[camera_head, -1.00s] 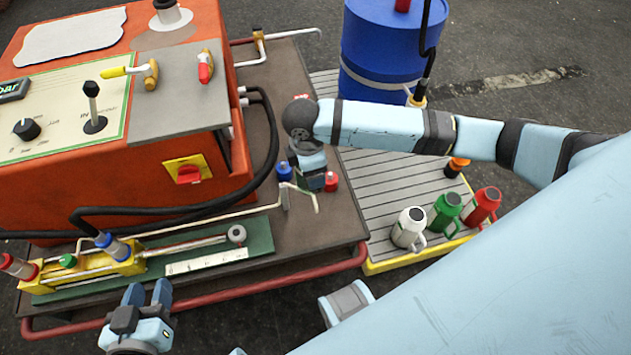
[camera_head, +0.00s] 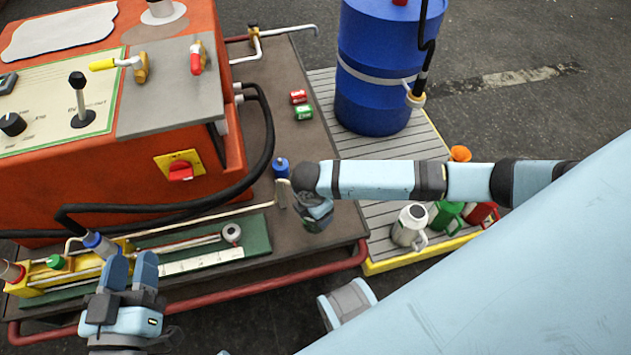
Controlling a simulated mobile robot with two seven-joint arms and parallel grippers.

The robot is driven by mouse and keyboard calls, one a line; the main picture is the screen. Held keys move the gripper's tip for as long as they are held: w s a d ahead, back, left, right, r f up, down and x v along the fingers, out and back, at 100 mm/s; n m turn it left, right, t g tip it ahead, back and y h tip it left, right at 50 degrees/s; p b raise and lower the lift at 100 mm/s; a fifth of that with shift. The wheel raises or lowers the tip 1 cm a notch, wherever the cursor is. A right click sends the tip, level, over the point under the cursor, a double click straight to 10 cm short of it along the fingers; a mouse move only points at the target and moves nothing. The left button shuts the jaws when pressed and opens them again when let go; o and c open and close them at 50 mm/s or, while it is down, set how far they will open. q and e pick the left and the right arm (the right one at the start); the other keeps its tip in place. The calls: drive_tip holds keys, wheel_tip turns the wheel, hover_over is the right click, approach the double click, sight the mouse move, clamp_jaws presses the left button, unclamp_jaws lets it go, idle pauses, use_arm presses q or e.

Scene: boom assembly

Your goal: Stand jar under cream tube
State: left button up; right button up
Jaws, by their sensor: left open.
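The cream tube (camera_head: 255,208) runs along the machine's front side. Its bent end, beside a grey post (camera_head: 281,194), is partly hidden by my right gripper. A small blue jar-like container (camera_head: 281,167) stands just behind that end. My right gripper (camera_head: 317,217) is low over the brown deck, at the right of the tube's end. Its fingers face away from view, so I cannot tell whether it holds anything. My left gripper (camera_head: 131,262) is open and empty at the lower left, in front of the yellow block.
White (camera_head: 409,228), green (camera_head: 444,214) and red (camera_head: 481,214) jugs stand on the slatted platform (camera_head: 375,190). A blue drum (camera_head: 380,65) stands behind. A black hose (camera_head: 268,130) hangs by the orange machine (camera_head: 80,175).

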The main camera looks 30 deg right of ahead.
wheel_tip(320, 180, down, 5)
drive_tip(key=shift+r+b, duration=0.1)
drive_tip(key=shift+b, duration=0.8)
use_arm(q)
drive_tip(key=r, duration=0.1)
drive_tip(key=d+r+t+h, duration=0.1)
drive_tip(key=r, duration=0.1)
drive_tip(key=shift+s+r+t+h, duration=0.2)
drive_tip(key=shift+r+t+h, duration=0.05)
drive_tip(key=shift+t+h, duration=0.05)
use_arm(e)
drive_tip(key=o, duration=1)
drive_tip(key=shift+c, duration=0.2)
use_arm(q)
drive_tip(key=shift+f, duration=0.1)
